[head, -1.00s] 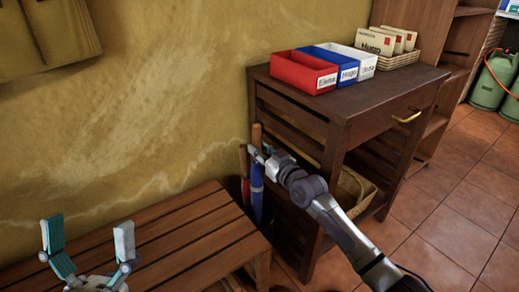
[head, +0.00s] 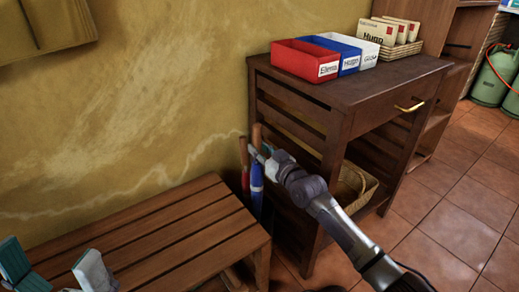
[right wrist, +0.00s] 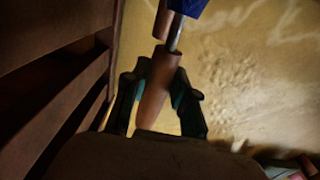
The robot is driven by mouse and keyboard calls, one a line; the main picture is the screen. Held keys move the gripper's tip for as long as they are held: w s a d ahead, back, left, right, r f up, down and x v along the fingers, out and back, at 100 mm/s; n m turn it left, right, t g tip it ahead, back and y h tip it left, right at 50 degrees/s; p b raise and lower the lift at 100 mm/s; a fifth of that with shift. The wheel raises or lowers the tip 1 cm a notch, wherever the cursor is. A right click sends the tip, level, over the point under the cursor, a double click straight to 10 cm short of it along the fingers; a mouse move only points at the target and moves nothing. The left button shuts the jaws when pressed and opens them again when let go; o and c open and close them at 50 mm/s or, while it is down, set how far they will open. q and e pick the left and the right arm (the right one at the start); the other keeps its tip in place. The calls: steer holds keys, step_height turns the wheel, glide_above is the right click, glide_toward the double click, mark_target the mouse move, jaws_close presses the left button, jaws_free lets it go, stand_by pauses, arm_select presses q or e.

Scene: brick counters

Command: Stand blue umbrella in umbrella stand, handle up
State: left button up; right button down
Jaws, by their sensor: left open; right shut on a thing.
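The blue umbrella (head: 257,175) is upright, brown handle up, in the narrow gap between the bench and the dark wooden cabinet. My right gripper (head: 260,150) is shut on its handle; the right wrist view shows the brown handle (right wrist: 155,95) between the fingers and some blue cloth (right wrist: 188,6) beyond. A red umbrella (head: 245,178) with a brown handle stands just left of it. The umbrella stand cannot be made out clearly; the umbrellas' lower ends are hidden by the bench. My left gripper (head: 52,268) is open and empty at the lower left, partly out of frame.
The slatted bench (head: 180,235) stands along the wall, left of the umbrellas. The cabinet (head: 350,95) is close on their right, with red (head: 305,60), blue and white boxes on top and a basket (head: 352,188) below. Tiled floor (head: 450,225) is clear at right.

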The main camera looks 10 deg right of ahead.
steer(key=shift+r, duration=0.1)
steer(key=c, duration=0.8)
jaws_free()
steer(key=shift+c, duration=0.2)
steer(key=shift+s, duration=0.25)
steer(key=v, duration=1.1)
steer(key=shift+s+d, duration=0.2)
steer(key=shift+s, duration=0.05)
steer(key=shift+a, duration=0.1)
